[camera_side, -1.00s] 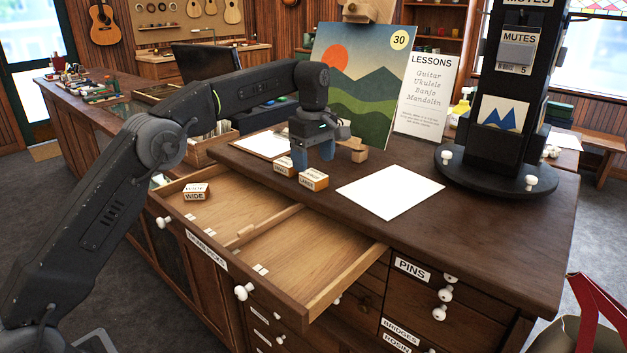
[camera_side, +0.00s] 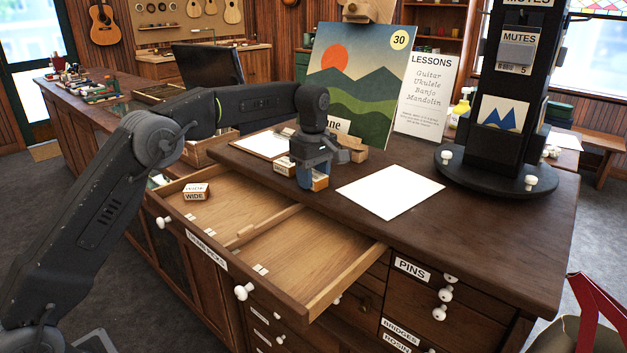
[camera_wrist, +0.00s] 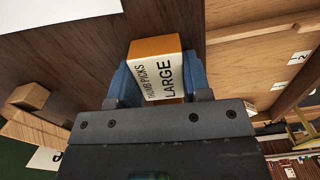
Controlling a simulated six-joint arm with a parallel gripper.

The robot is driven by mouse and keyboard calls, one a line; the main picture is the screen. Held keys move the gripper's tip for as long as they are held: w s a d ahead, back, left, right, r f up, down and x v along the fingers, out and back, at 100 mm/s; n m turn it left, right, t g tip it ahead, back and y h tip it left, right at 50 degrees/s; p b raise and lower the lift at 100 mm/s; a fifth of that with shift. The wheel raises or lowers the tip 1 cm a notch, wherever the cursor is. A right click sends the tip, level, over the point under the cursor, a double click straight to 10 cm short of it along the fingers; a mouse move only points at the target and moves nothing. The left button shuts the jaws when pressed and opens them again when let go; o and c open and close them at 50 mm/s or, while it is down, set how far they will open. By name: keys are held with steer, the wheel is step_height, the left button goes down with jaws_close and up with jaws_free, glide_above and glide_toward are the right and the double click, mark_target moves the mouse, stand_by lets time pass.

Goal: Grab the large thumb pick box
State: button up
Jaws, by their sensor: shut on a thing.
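The large thumb pick box (camera_wrist: 163,75), orange with a white label reading "THUMB PICKS LARGE", sits between the blue fingers of my gripper (camera_wrist: 160,82) in the wrist view. The fingers press on its two sides. In the side view the large box (camera_side: 320,182) is partly hidden by my gripper (camera_side: 306,180), which points down at the counter top. The box appears to be on or very near the counter. Another small box (camera_side: 284,166) stands just left of it, its label hard to read.
The open drawer (camera_side: 320,245) lies in front, with a "WIDE" box (camera_side: 195,192) in its left compartment and the right compartment empty. A white sheet (camera_side: 390,190) lies to the right. A painting (camera_side: 360,80) and a wooden block (camera_side: 352,152) stand behind.

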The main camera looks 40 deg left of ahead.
steer(key=shift+c, duration=1.3)
